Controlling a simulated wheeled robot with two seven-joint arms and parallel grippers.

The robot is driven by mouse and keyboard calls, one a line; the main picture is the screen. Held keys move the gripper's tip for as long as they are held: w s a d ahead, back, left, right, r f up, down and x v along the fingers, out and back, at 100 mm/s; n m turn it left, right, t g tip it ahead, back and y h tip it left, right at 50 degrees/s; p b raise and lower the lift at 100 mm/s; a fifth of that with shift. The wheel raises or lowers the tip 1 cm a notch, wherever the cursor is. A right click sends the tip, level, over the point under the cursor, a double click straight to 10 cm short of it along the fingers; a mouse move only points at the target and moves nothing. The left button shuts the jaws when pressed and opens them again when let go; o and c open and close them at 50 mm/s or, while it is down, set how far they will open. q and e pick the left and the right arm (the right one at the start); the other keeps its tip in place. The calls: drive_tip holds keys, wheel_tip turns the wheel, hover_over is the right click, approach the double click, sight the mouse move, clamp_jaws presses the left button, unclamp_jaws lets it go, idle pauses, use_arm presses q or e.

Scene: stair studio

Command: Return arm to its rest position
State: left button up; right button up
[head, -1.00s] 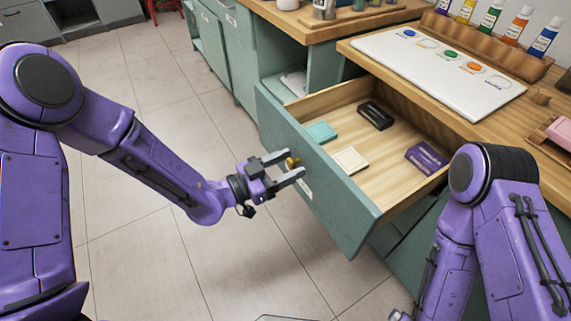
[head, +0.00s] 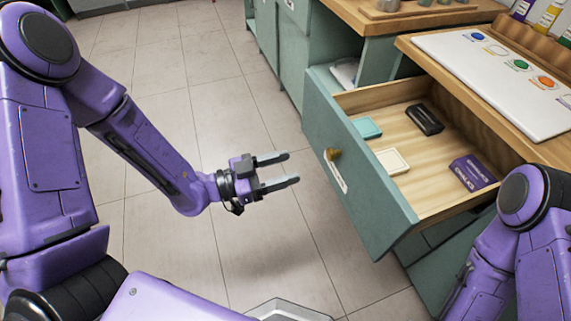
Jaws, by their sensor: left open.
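My left gripper (head: 284,169) is open and empty. Its two fingers point right, toward the drawer front, with a clear gap between them and the brass knob (head: 333,154). The green drawer (head: 362,196) stands pulled out. Inside it lie a teal block (head: 367,127), a cream block (head: 392,161), a black item (head: 425,119) and a purple box (head: 472,172), all apart from each other. My right arm (head: 520,235) shows at the lower right; its gripper is out of the picture.
The wooden worktop (head: 425,52) holds a white palette board (head: 497,80) with colour spots, and paint bottles (head: 548,14) at the back. Green cabinets (head: 282,45) run off to the upper left. The tiled floor (head: 170,110) is free around my left arm.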

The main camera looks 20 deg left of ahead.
use_arm(q)
drive_tip(key=a+f+n+g+y+p, duration=0.1)
drive_tip(key=a+f+n+y+p, duration=0.3)
drive_tip(key=a+f+n+y, duration=0.95)
drive_tip(key=s+a+f+n+g+y+p, duration=0.1)
drive_tip(key=s+f+n+g+y+p, duration=0.1)
drive_tip(key=s, duration=0.8)
drive_tip(key=s+a+f+n+g+y+p, duration=0.1)
drive_tip(key=s+a+f+g+y+p, duration=0.1)
drive_tip(key=s, duration=0.8)
drive_tip(key=g+p, duration=0.1)
drive_tip(key=g, duration=0.1)
drive_tip(key=shift+a+f+n+g, duration=0.15)
drive_tip(key=shift+f+n+g, duration=0.2)
drive_tip(key=shift+g, duration=0.05)
drive_tip(key=shift+s, duration=0.1)
drive_tip(key=shift+p, duration=0.3)
